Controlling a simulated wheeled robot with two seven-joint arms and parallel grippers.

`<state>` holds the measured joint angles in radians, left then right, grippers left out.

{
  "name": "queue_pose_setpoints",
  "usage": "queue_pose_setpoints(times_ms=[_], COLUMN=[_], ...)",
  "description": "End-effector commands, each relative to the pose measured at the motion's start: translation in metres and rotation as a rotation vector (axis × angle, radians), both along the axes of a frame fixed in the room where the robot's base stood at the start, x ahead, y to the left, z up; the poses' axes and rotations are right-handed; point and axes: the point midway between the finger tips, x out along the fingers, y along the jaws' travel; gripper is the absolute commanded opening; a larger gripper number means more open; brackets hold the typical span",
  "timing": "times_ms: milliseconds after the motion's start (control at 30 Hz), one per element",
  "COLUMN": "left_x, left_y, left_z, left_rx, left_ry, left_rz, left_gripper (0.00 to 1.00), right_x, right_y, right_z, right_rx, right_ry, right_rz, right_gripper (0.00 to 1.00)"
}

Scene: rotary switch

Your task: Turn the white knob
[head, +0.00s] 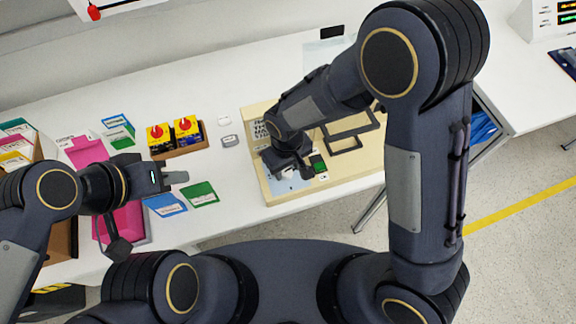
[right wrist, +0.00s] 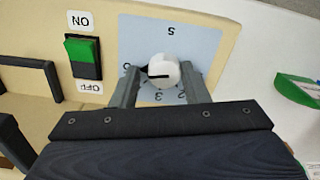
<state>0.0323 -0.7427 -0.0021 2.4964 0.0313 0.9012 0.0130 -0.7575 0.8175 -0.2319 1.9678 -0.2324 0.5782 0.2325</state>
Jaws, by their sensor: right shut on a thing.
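The white knob (right wrist: 160,70) sits on a light blue dial plate (right wrist: 195,42) with printed numbers, seen in the right wrist view. A dark line on the knob lies nearly level, toward the left of that picture. My right gripper (right wrist: 164,77) has a finger on each side of the knob and is shut on it. In the head view my right gripper (head: 290,170) is over the front left of the beige panel (head: 350,172), and it hides the knob. My left gripper (head: 176,178) hangs over the table's left part, away from the panel; its finger gap is unclear.
A green ON/OFF rocker switch (right wrist: 83,55) is beside the dial plate, with black handles (head: 345,143) further along the panel. Red-and-yellow switch boxes (head: 173,136), blue and green cards (head: 200,194) and pink trays (head: 122,222) occupy the table's left.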

Motion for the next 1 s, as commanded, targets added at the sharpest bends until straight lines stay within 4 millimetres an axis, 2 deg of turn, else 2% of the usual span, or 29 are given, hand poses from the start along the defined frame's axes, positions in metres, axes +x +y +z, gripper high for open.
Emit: queue_pose_setpoints(times_ms=[33,500,1000], left_x=[0.000,0.000,0.000], left_y=[0.000,0.000,0.000], left_z=[-0.003,-0.023,-0.033], left_rx=[0.000,0.000,0.000], left_ry=[0.000,0.000,0.000], left_rz=[0.000,0.000,0.000], left_gripper=[0.30,0.30,0.30], right_x=[-0.004,-0.004,-0.006], right_y=[0.005,0.005,0.003], right_z=[-0.002,-0.003,-0.002], right_rx=[0.009,0.010,0.008], right_ry=[0.004,0.005,0.012], right_rz=[0.029,0.433,0.910], right_gripper=[0.18,0.18,0.18])
